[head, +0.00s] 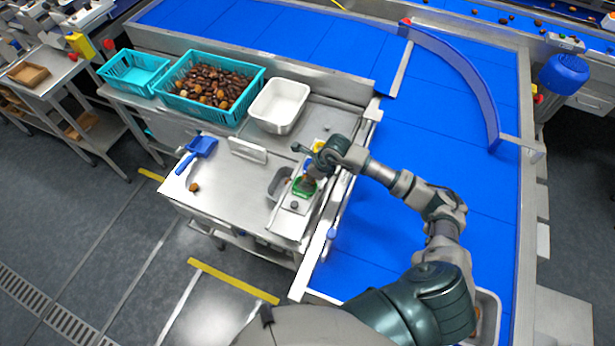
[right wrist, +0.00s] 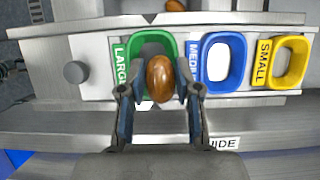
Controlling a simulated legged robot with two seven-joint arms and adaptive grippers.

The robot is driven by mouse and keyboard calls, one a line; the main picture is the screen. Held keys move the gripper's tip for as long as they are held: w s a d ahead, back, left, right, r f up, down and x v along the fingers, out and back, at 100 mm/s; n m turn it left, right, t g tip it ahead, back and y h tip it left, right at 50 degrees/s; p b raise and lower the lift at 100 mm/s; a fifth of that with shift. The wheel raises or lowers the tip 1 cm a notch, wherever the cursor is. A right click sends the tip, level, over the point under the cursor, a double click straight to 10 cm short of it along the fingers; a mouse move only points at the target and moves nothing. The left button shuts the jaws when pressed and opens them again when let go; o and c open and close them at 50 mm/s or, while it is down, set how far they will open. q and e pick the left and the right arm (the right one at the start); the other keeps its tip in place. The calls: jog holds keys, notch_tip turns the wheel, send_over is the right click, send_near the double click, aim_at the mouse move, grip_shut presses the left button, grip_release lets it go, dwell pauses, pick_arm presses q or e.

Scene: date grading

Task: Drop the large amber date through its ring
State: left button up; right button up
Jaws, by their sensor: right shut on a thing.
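My right gripper (right wrist: 160,92) is shut on a glossy amber-brown date (right wrist: 160,78), held between its two fingers. In the right wrist view the date overlaps the lower part of the green ring (right wrist: 140,48) labelled LARGE, whose opening is partly covered; its height above the ring cannot be told. The blue ring (right wrist: 222,60) and the yellow ring (right wrist: 290,62), labelled SMALL, sit to the right. In the head view my right gripper (head: 312,168) is over the ring plate beside the green ring (head: 301,188). My left gripper is out of view.
A loose date (head: 194,187) lies on the steel table (head: 225,200), near a blue scoop (head: 197,152). A grey bin (head: 279,184) adjoins the plate. A teal crate of dates (head: 250,95) and a white tub (head: 279,105) stand behind. The blue conveyor (head: 400,240) lies to the right.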

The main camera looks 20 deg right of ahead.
jog(key=shift+a, duration=0.1)
jog(key=o, duration=0.7)
jog(key=shift+a+r, duration=0.1)
jog(key=shift+a, duration=0.05)
jog(key=shift+o, duration=0.6)
jog(key=shift+a, duration=0.25)
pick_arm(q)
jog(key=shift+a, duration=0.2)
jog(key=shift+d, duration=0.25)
pick_arm(e)
jog(key=shift+d, duration=0.4)
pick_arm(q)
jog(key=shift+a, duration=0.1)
pick_arm(e)
jog(key=shift+a, duration=0.3)
jog(key=shift+d, duration=0.1)
